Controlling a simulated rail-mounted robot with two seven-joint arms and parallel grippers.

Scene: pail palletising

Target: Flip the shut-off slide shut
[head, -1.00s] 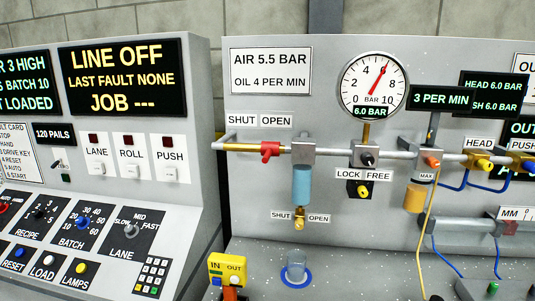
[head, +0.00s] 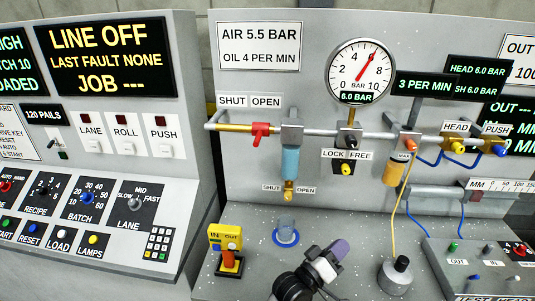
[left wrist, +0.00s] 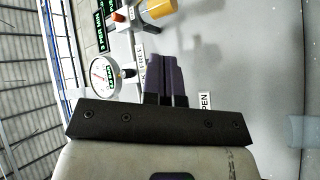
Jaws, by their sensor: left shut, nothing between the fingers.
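The shut-off slide is a red piece (head: 260,132) on the brass-ended air pipe. It sits under the SHUT and OPEN labels (head: 250,101), nearer the OPEN side. My left gripper (head: 340,250) is low in the head view, in front of the panel and well below and right of the slide. Its dark purple fingers are together and empty, apart from the pipework. In the left wrist view the closed fingers (left wrist: 166,78) point at the panel, partly covering labels. I cannot make out the red slide there. My right gripper is not in view.
The gauge (head: 358,72) reads 6.0 BAR. A blue filter bowl (head: 290,162) hangs below the pipe, with a brass drain cock (head: 289,190) under it. A yellow IN/OUT tag block (head: 226,238) and a blue-ringed post (head: 286,232) stand on the bench.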

